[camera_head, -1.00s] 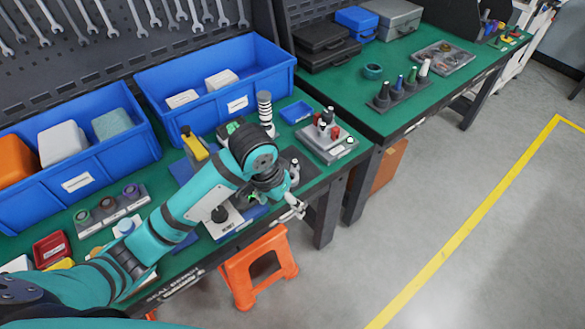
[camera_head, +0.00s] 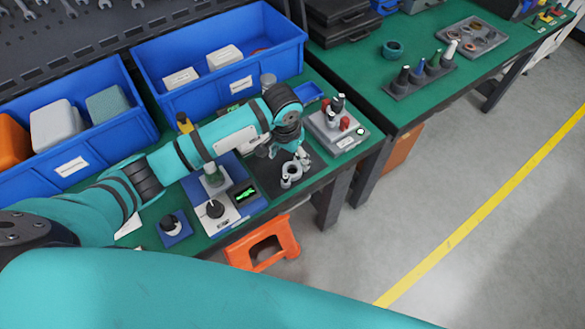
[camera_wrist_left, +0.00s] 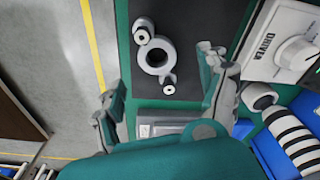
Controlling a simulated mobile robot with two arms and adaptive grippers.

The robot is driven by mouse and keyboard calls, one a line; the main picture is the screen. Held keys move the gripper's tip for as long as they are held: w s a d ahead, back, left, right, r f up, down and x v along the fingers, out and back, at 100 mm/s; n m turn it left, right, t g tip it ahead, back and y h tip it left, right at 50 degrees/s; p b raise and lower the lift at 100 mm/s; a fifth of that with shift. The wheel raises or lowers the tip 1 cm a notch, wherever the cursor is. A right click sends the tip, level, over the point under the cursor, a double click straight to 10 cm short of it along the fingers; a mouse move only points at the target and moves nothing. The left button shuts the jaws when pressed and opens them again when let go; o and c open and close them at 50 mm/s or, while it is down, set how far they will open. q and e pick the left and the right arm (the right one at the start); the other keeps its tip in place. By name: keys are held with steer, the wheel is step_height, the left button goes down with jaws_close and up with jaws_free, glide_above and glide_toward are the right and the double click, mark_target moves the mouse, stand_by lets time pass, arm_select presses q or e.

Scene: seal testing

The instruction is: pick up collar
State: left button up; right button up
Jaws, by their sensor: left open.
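The collar, a light grey ring with an open centre and small round lugs (camera_head: 291,180), lies on a dark mat (camera_head: 262,181) near the front edge of the bench. It also shows in the left wrist view, where the collar (camera_wrist_left: 147,69) lies flat with a lug at its upper left and another at its lower right. My left gripper (camera_head: 292,160) is just above and behind the collar in the head view. In the left wrist view its fingers (camera_wrist_left: 163,78) are spread wide, one to each side of the collar, with nothing between them gripped. My right gripper is not in view.
A blue-based tester with a green display (camera_head: 245,193) stands left of the mat. A grey block with red and black parts (camera_head: 322,133) stands right. Blue bins (camera_head: 175,78) line the back. An orange stool (camera_head: 262,245) is below the front edge.

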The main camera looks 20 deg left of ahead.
mark_target(293, 172)
arm_select(q)
steer(key=shift+s+d+f+p, duration=0.1)
steer(key=shift+f+p, duration=0.25)
steer(key=shift+f, duration=0.55)
steer(key=f, duration=0.3)
steer(key=shift+w+d+f+p, duration=0.1)
steer(key=shift+w+f+p, duration=0.1)
steer(key=shift+f+p, duration=0.1)
steer(key=shift+f, duration=0.25)
steer(key=shift+c, duration=0.4)
steer(key=c, duration=1.3)
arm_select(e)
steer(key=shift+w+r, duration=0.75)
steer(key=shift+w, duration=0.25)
arm_select(q)
steer(key=shift+r, duration=0.2)
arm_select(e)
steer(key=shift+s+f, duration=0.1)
